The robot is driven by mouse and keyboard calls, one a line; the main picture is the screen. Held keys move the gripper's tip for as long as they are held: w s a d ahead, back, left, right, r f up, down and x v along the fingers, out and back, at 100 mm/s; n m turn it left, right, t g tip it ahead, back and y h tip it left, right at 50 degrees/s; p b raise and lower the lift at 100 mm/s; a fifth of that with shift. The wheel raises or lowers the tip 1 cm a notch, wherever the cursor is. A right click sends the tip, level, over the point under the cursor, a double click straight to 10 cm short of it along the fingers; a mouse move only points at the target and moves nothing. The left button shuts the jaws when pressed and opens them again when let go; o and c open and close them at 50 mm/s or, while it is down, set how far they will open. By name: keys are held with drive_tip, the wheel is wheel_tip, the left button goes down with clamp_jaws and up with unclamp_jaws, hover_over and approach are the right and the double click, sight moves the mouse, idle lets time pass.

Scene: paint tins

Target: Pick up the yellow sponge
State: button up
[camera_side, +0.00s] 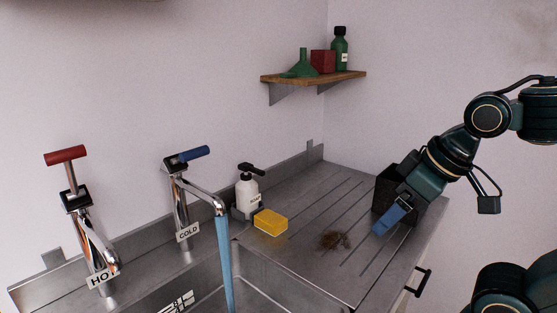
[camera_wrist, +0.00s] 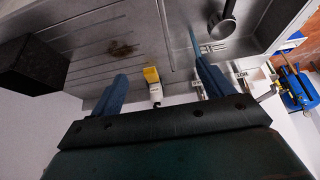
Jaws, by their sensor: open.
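The yellow sponge (camera_side: 271,222) lies on the ribbed metal drainboard, just in front of the white pump bottle. It also shows in the wrist view (camera_wrist: 151,74), beyond and between my two fingers. My gripper (camera_side: 391,217) is at the right side of the drainboard, beside the dark box and well apart from the sponge. In the wrist view my gripper (camera_wrist: 160,85) has its two blue fingers spread wide with nothing held between them.
A white pump bottle (camera_side: 247,193) stands right behind the sponge. A dark box (camera_side: 411,186) stands at the right. Blue water runs from the COLD tap (camera_side: 180,215) into the sink. A wall shelf (camera_side: 315,77) holds several items.

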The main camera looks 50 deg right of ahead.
drive_tip(key=w+d+r, duration=0.1)
drive_tip(key=w, duration=0.7)
drive_tip(key=g, duration=0.1)
hover_over(271, 217)
drive_tip(key=s, duration=0.5)
wheel_tip(271, 217, down, 12)
drive_tip(key=shift+r, duration=0.25)
drive_tip(key=shift+f, duration=0.1)
drive_tip(key=shift+x, duration=4.2)
drive_tip(key=shift+f, duration=0.1)
drive_tip(key=shift+x, duration=2.5)
